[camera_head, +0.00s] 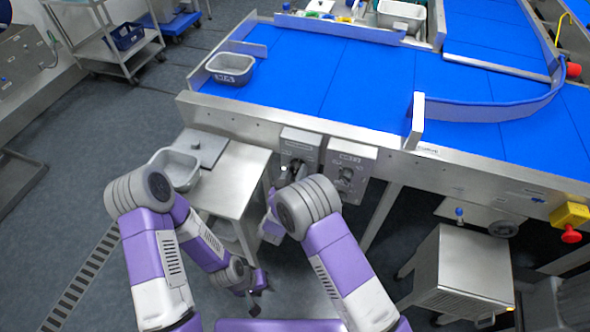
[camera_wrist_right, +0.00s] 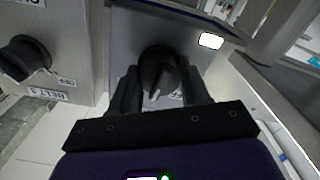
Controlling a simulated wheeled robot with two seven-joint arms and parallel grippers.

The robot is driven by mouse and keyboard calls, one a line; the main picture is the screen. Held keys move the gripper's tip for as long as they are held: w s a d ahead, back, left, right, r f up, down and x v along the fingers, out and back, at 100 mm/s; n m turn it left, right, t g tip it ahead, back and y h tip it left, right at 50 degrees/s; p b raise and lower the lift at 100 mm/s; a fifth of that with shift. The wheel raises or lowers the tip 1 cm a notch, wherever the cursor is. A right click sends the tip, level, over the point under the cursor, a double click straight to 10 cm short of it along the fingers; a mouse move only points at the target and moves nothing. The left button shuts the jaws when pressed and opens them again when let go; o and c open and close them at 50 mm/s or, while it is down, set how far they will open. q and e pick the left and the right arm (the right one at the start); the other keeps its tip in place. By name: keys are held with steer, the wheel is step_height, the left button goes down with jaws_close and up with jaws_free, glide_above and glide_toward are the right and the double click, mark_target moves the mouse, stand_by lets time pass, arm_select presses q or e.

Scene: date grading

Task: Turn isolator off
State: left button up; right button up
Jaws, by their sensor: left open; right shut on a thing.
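Two grey isolator boxes are fixed to the front side of the conveyor, a left one (camera_head: 300,140) and a right one (camera_head: 352,157). My right gripper (camera_head: 292,172) is at the left box. In the right wrist view, its two dark fingers (camera_wrist_right: 160,92) are shut around a black rotary knob (camera_wrist_right: 158,62), one finger on each side. A pale mark shows on the knob. The other box's black knob (camera_wrist_right: 24,58) is free, with a label beside it. My left gripper (camera_head: 258,281) is open and empty, low in front of the steel table.
A steel side table (camera_head: 232,180) with a grey tub (camera_head: 178,168) stands left of the boxes. The blue conveyor belt (camera_head: 330,75) carries another grey tub (camera_head: 230,67). A steel cabinet (camera_head: 455,270) stands at right. A red emergency button (camera_head: 571,235) is at the far right.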

steer(key=n+p, duration=0.1)
steer(key=n, duration=0.4)
steer(key=shift+n+p, duration=0.3)
steer(key=shift+p, duration=0.05)
arm_select(q)
step_height(320, 180, up, 3)
steer(key=shift+r+p, duration=0.1)
steer(key=shift+p, duration=0.45)
arm_select(e)
steer(key=n, duration=0.4)
steer(key=shift+n, duration=0.7)
steer(key=o, duration=1.1)
steer(key=shift+c, duration=0.2)
steer(key=shift+s, duration=0.15)
